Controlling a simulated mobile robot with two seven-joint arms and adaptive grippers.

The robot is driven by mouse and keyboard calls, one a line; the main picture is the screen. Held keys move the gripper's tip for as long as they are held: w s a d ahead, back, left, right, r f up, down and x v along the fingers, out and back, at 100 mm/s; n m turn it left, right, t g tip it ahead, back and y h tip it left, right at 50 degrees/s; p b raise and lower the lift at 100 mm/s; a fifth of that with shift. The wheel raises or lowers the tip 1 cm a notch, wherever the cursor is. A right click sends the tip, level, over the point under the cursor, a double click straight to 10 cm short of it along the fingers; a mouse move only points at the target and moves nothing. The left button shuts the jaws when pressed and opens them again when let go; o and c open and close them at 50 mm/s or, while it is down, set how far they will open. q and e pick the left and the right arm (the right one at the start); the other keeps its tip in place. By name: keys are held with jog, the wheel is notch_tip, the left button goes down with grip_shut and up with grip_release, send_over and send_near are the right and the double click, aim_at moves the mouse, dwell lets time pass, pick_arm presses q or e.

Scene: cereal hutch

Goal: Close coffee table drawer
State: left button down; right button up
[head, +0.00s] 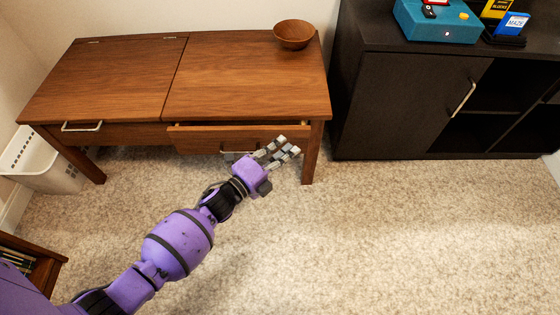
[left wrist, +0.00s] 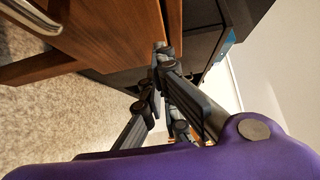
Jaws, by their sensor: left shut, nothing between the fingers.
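The wooden coffee table (head: 245,85) stands at the back left against the wall. Its right drawer (head: 200,138) is slightly open, with a dark gap showing along its top edge. My left gripper (head: 288,146) is shut and empty in front of the right part of this drawer. In the left wrist view the gripper (left wrist: 162,52) is close to the drawer front (left wrist: 115,40), and I cannot tell whether it touches. A metal handle (left wrist: 32,15) shows at the top left there. In the head view the gripper partly hides the drawer handle. My right gripper is not in view.
A wooden bowl (head: 294,34) sits on the table. A dark cabinet (head: 400,95) stands close to the table's right. A white basket (head: 38,165) is at the left, and a wooden shelf (head: 45,268) is at lower left. The carpet (head: 400,240) is clear.

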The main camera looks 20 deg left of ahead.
aim_at(283, 133)
pick_arm(q)
jog(key=shift+w+a, duration=0.1)
jog(key=shift+w, duration=0.35)
jog(key=shift+w, duration=0.1)
jog(key=w, duration=0.2)
jog(key=w+a+b, duration=0.1)
jog(key=w, duration=0.1)
jog(key=shift+a+f, duration=0.1)
jog(key=shift+w+a+b, duration=0.15)
jog(key=shift+w+b, duration=0.15)
jog(key=shift+w, duration=0.05)
jog(key=shift+w+a+r, duration=0.1)
jog(key=shift+r, duration=0.1)
